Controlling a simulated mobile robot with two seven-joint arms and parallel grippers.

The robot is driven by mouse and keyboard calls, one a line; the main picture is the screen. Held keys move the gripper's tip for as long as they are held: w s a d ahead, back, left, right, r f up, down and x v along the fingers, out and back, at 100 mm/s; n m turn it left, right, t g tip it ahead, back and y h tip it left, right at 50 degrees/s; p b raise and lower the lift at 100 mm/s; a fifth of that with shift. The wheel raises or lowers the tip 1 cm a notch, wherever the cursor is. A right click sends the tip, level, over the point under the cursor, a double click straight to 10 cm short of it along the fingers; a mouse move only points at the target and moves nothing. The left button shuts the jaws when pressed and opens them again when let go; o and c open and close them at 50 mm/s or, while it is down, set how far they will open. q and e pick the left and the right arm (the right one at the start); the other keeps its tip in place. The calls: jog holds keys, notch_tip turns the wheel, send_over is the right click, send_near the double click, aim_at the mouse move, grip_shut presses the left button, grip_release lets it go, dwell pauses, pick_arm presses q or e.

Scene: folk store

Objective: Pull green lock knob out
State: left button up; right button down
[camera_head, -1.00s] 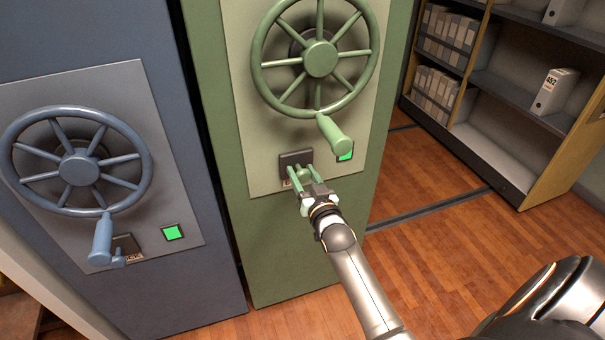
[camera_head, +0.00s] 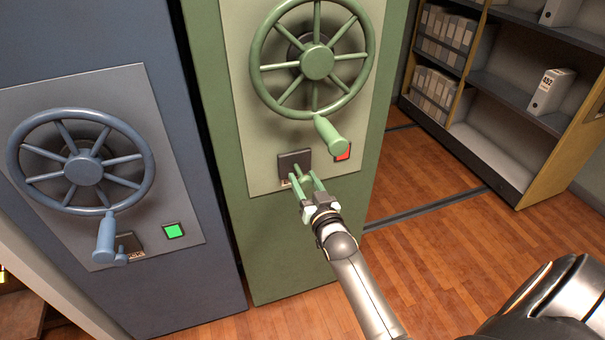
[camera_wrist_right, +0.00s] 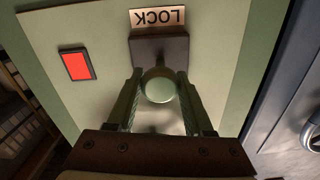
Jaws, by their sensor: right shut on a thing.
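The green lock knob (camera_wrist_right: 159,86) shows in the right wrist view as a round pale green end, below the dark lock plate (camera_wrist_right: 160,50) and the LOCK label (camera_wrist_right: 157,17). My right gripper (camera_head: 305,178) has its two fingers on either side of the knob and is shut on it. In the head view the fingers mostly cover the knob, just in front of the dark plate on the green cabinet (camera_head: 285,250). The indicator (camera_head: 342,152) beside the plate is red; it also shows red in the wrist view (camera_wrist_right: 77,65). My left gripper is not in view.
A green handwheel (camera_head: 317,62) with a crank handle (camera_head: 330,136) sits just above my right gripper. A blue cabinet (camera_head: 190,290) with its own wheel (camera_head: 83,167) and green indicator (camera_head: 173,231) stands at the left. Shelves (camera_head: 490,160) stand at the right. Wooden floor between is clear.

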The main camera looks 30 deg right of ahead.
jog(key=shift+s+a, duration=0.1)
jog(key=shift+s, duration=0.25)
jog(key=shift+c, duration=1.4)
grip_release()
